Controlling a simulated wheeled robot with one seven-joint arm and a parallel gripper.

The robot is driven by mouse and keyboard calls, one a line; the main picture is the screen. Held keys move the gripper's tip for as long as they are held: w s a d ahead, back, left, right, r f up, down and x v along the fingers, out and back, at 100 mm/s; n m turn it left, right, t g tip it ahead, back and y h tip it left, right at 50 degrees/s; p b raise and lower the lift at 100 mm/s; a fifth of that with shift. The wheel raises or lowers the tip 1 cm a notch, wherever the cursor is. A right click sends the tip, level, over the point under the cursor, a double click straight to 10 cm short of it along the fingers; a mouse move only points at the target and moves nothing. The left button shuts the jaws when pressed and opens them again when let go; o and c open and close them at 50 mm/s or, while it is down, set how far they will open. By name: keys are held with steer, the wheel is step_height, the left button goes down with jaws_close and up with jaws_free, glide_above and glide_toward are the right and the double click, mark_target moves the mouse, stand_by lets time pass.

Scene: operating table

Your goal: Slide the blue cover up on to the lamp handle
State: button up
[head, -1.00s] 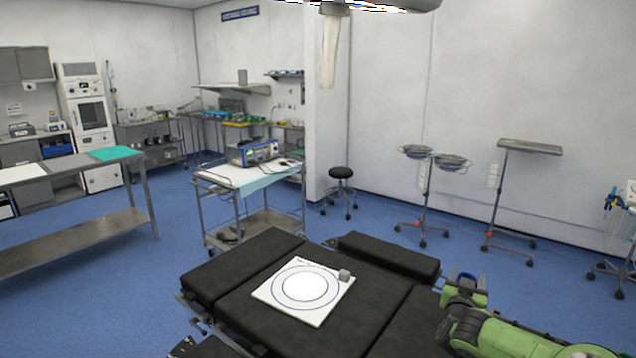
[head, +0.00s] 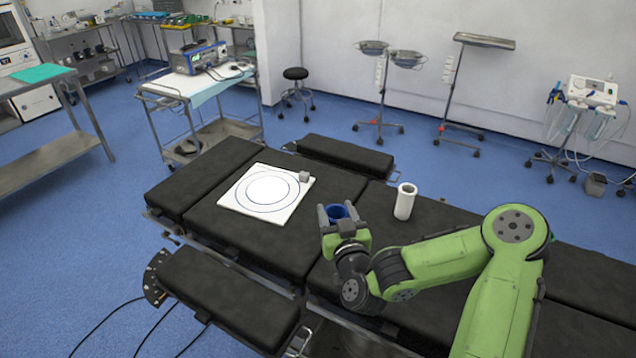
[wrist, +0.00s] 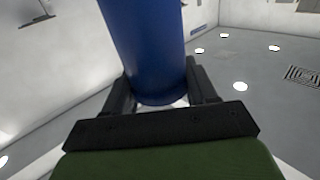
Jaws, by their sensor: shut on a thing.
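The blue cover (head: 337,212) is a tube held upright in my gripper (head: 343,219) above the black operating table (head: 322,271). In the wrist view my gripper (wrist: 162,92) points up, its dark jaws shut on the sides of the blue cover (wrist: 150,45). The cover runs out of the top of that view, so its upper end is not seen there. The lamp handle is not in view in either current frame.
A white hollow cylinder (head: 405,201) stands on the table right of my gripper. A white board (head: 240,205) with circles and a small grey block (head: 304,176) lies to the left. A wheeled trolley (head: 170,88) and a stool (head: 296,74) stand behind.

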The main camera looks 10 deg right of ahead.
stand_by(0.4)
steer(key=shift+a+f, duration=0.55)
steer(key=shift+f, duration=0.3)
